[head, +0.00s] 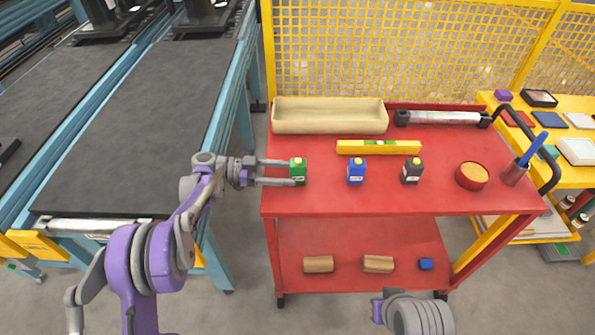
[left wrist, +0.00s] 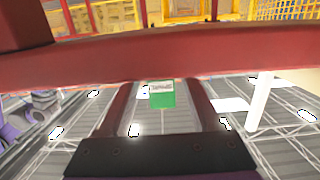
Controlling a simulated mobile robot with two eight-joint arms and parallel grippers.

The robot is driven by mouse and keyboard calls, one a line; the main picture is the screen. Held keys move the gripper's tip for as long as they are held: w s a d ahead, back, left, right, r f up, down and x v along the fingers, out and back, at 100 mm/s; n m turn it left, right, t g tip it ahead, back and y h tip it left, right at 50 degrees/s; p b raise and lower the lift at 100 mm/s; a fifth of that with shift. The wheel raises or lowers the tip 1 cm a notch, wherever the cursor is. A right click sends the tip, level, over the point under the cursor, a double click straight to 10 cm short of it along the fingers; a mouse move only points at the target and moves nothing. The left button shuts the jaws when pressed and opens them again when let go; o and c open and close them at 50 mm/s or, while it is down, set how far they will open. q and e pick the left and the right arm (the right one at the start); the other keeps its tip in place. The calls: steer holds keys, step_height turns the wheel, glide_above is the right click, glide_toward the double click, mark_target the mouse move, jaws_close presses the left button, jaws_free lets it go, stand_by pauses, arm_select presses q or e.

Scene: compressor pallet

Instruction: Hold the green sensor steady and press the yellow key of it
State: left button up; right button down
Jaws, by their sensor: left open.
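The green sensor (head: 298,174) stands upright near the left edge of the red cart top, with a yellow key (head: 297,160) on its upper side. My left gripper (head: 286,172) reaches in from the left, its two fingers spread, one on the far side and one on the near side of the sensor. In the left wrist view the green sensor (left wrist: 162,97) with its white label shows between the fingers (left wrist: 162,110), with a gap on each side. The yellow key cannot be made out there. Of my right arm only a grey and purple part shows at the bottom; its fingers are hidden.
On the red cart (head: 330,203), a blue sensor (head: 356,174) and a black sensor (head: 412,172) stand to the right. A yellow level (head: 378,147) and beige tray (head: 330,116) lie behind.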

arm_select(q)
steer(key=shift+d+f, duration=0.15)
steer(key=shift+d, duration=1.1)
steer(key=c, duration=0.8)
stand_by(1.0)
